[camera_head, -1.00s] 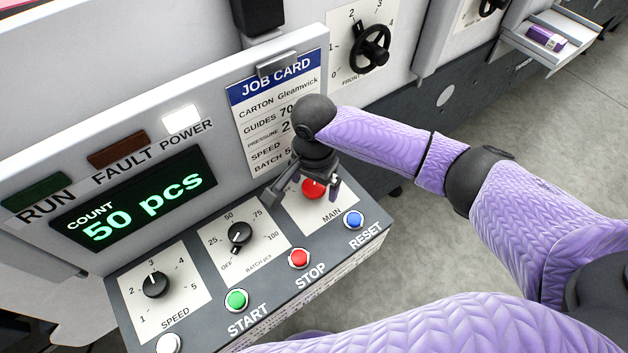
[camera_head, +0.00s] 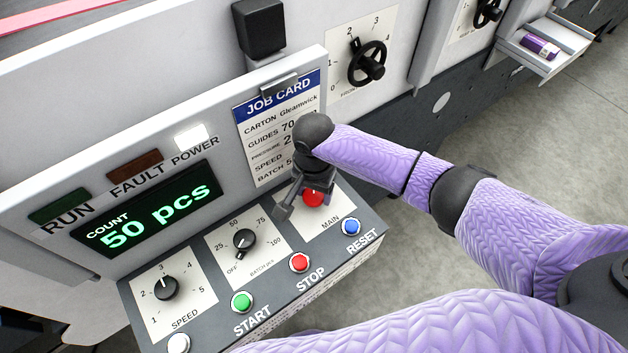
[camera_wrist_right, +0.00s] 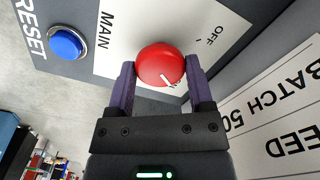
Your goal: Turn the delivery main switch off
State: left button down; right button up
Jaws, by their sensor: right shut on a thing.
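The delivery main switch is a round red knob (camera_head: 313,197) on a white plate marked MAIN, at the right end of the control panel. In the right wrist view the red knob (camera_wrist_right: 160,64) sits between the two purple fingers of my right gripper (camera_wrist_right: 161,72), which is shut on it. A short white mark on the knob points to the lower right in that view, away from the printed OFF. In the head view my right gripper (camera_head: 307,198) is over the knob from above and partly hides it. My left gripper is not in view.
The blue RESET button (camera_head: 351,227) and red STOP button (camera_head: 299,262) are close by on the panel. The BATCH dial (camera_head: 243,241) is left of the switch plate. The job card (camera_head: 262,130) hangs behind my gripper. The display (camera_head: 150,212) reads 50 pcs, and the POWER lamp (camera_head: 192,136) is white.

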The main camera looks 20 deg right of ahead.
aim_at(314, 194)
jog(key=shift+r+n+p, duration=0.3)
jog(key=shift+n+p, duration=0.5)
jog(key=shift+p, duration=0.3)
jog(key=n, duration=0.2)
jog(key=n+p, duration=0.1)
jog(key=shift+f+n, duration=0.2)
jog(key=shift+n, duration=0.2)
jog(key=n+p, duration=0.1)
jog(key=n, duration=0.4)
jog(key=shift+p, duration=0.4)
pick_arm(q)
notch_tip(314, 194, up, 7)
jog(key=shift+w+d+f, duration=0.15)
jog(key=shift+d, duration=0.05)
pick_arm(e)
jog(key=n, duration=0.5)
jog(key=shift+n, duration=0.5)
jog(key=o, duration=1.3)
jog(key=shift+c, duration=0.2)
notch_tip(314, 194, up, 9)
jog(key=p, duration=0.3)
jog(key=shift+p, duration=0.4)
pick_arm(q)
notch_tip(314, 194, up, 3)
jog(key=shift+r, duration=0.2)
pick_arm(e)
jog(key=shift+r, duration=0.4)
